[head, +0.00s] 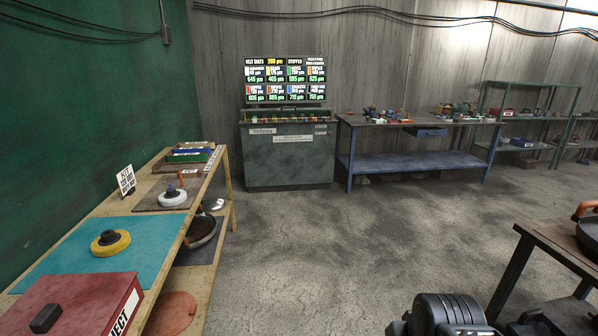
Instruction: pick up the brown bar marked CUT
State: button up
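I cannot make out a brown bar marked CUT in the head view. A row of small coloured pieces (288,120) lies along the top front of the grey-green console (290,162) at the back; they are too small to read or tell apart. Shallow trays (190,155) with red, blue and green parts sit at the far end of the wooden bench on the left; their contents are unclear. My gripper does not show in this view.
The wooden bench (222,200) holds a teal mat (55,255), a yellow-rimmed wheel (110,243), a white wheel (172,196) and a red REJECT box (80,305). A blue-legged workbench (415,160) stands at the back. A dark table (560,240) is at right. The middle floor is clear.

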aim_at(187, 173)
jog(key=i, duration=2.2)
jog(key=u, duration=0.7)
jog(key=i, duration=1.1)
jog(key=u, duration=1.75)
jog(key=i, duration=0.7)
jog(key=u, duration=0.6)
